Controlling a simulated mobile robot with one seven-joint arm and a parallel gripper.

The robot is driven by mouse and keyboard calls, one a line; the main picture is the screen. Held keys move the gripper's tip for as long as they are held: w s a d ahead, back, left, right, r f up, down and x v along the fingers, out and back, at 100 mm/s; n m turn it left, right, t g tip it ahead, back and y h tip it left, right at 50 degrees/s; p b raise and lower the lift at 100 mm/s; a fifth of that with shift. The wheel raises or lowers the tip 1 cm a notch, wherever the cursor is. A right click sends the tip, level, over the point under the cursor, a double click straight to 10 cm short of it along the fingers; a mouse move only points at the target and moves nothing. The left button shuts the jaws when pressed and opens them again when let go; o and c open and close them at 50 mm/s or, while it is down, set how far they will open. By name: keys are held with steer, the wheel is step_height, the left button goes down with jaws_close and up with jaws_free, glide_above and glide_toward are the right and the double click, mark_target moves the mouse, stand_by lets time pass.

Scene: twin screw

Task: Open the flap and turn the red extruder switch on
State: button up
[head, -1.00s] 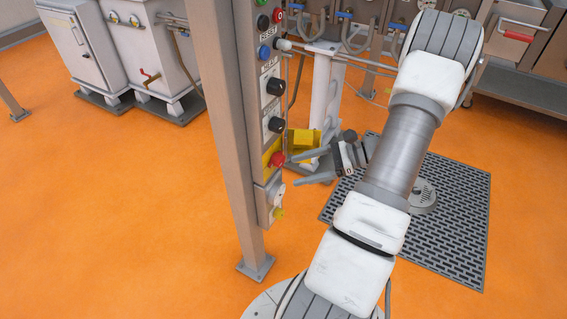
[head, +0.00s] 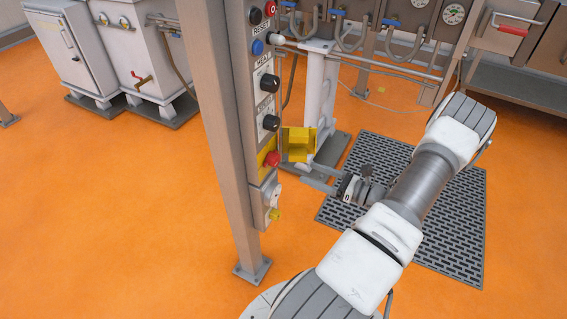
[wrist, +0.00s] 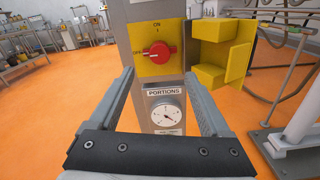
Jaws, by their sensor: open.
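The red extruder switch (wrist: 159,53) sits on a yellow plate in the wrist view, with ON above it and a partly legible OFF label at its left. Its handle lies roughly level, towards that left label. The switch also shows in the head view (head: 271,159). The yellow flap (wrist: 238,50) stands swung open to the right of the plate, leaving the switch uncovered. It also shows in the head view (head: 298,144). My gripper (head: 309,176) is open and empty, just right of the panel. In the wrist view its fingers (wrist: 159,76) frame the panel below the switch, apart from it.
A PORTIONS dial (wrist: 167,114) sits below the switch. Black knobs (head: 270,83) and buttons line the panel above it. A white post (head: 318,90) stands behind the flap. The orange floor (head: 130,210) left of the panel's grey post is clear.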

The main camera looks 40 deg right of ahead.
mark_target(278, 160)
steer(key=x, duration=1)
steer(key=shift+b, duration=0.35)
jaws_close()
